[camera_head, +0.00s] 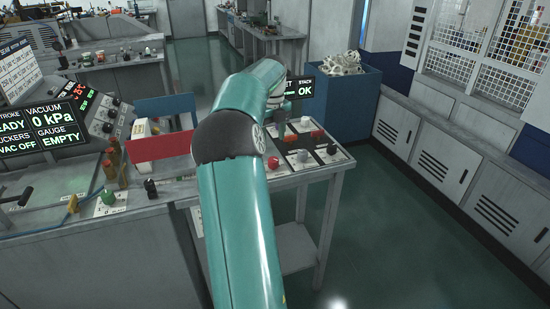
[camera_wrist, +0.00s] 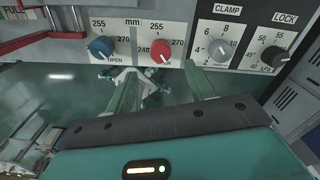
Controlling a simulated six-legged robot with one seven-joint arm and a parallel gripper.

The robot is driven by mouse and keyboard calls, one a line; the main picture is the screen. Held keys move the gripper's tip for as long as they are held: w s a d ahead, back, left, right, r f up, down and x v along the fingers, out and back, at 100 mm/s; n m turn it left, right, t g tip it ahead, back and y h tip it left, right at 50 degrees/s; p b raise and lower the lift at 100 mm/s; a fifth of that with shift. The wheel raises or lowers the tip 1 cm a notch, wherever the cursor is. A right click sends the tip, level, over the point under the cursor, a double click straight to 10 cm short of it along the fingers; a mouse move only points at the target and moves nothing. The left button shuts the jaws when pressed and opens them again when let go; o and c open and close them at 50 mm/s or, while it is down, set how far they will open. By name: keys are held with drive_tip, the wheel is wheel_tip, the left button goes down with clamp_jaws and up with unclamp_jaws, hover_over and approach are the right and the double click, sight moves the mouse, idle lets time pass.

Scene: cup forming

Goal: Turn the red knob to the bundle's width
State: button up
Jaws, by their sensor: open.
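The red knob (camera_wrist: 160,50) sits on a white plate marked 240, 255 and 270 in the wrist view. A pale pointer mark shows on its face, but its exact reading is too small to tell. It also shows in the head view (camera_head: 272,163) on the front of the table, beside my arm. My gripper (camera_wrist: 161,76) is open and empty, its two green fingers apart just below the knob in the picture; I cannot tell how far off they are in depth. In the head view my arm mostly hides the gripper. I cannot make out the bundle.
A blue knob (camera_wrist: 101,47) marked OPEN is left of the red one. A grey CLAMP knob (camera_wrist: 220,50) and a black LOCK knob (camera_wrist: 273,57) are right of it. A blue bin (camera_head: 347,105) stands behind the table. The floor to the right is clear.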

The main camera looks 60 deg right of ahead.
wheel_tip(320, 180, down, 8)
drive_tip(key=shift+s+f, duration=0.15)
drive_tip(key=shift+c, duration=0.4)
drive_tip(key=c, duration=0.9)
drive_tip(key=shift+n, duration=0.3)
